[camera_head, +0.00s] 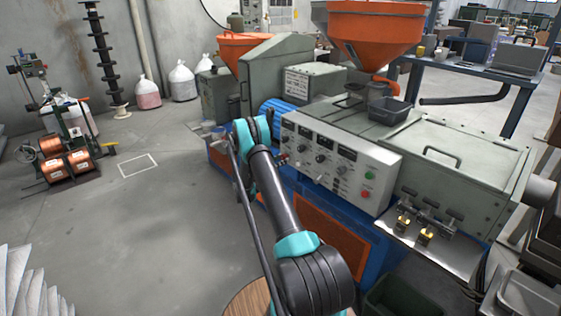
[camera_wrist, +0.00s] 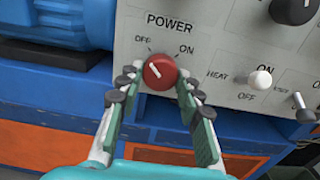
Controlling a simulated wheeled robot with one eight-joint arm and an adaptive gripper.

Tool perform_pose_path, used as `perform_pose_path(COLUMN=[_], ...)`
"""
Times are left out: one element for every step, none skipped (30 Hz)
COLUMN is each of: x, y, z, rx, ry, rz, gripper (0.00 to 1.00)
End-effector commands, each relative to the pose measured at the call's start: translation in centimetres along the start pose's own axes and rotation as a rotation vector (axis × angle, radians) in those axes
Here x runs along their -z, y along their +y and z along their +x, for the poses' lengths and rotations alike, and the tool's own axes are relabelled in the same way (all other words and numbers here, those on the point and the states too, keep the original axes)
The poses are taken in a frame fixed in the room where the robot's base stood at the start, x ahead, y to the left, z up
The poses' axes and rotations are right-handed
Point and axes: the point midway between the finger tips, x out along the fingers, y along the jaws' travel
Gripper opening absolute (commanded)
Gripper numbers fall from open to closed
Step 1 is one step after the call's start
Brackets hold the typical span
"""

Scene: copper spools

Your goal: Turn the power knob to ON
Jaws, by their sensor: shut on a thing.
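The red power knob (camera_wrist: 160,71) is on the pale control panel (camera_wrist: 215,60), below the printed POWER label with OFF at its upper left and ON at its upper right. Its white mark points to the upper left, on the OFF side. My gripper (camera_wrist: 158,80) reaches up from below in the wrist view, with one finger on each side of the knob, shut on it. In the head view the control panel (camera_head: 375,172) is on the front of the grey machine, and my arm hides much of the gripper.
A white heat switch (camera_wrist: 260,79) and a dark knob (camera_wrist: 293,9) are right of the power knob. A blue motor (camera_wrist: 62,22) is left of the panel. Orange hoppers (camera_head: 375,30) rise above the machine. Open floor lies left, beyond which copper spools (camera_head: 78,160) stand.

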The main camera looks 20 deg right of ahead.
Motion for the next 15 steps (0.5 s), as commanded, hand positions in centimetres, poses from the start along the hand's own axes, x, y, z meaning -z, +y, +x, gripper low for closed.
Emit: perform_pose_path(x=[0.00, 0.00, 0.00, 0.00, 0.01, 0.01, 0.01, 0.01, 0.01, 0.01, 0.01, 0.01, 0.01, 0.01, 0.01], y=[-0.01, -0.02, -0.02, -0.02, -0.02, -0.01, -0.02, -0.01, -0.01, -0.01, -0.01, 0.00, 0.00, 0.01, 0.01], z=[-0.01, -0.01, -0.02, -0.02, -0.02, -0.02, -0.02, -0.02, -0.03, -0.02, -0.03, -0.03, -0.03, -0.03, -0.04], rx=[0.000, 0.000, 0.000, 0.000, 0.000, 0.000, 0.000, 0.000, 0.000, 0.000, 0.000, 0.000, 0.000, 0.000, 0.000], ry=[0.000, 0.000, 0.000, 0.000, 0.000, 0.000, 0.000, 0.000, 0.000, 0.000, 0.000, 0.000, 0.000, 0.000, 0.000], rz=[0.000, 0.000, 0.001, 0.003, 0.005, 0.010, 0.015, 0.021, 0.032, 0.043, 0.054, 0.073, 0.088, 0.106, 0.131], gripper=[0.06, 0.06, 0.06, 0.06, 0.06, 0.06, 0.06, 0.06, 0.06, 0.06, 0.06, 0.06, 0.06, 0.06, 0.06])
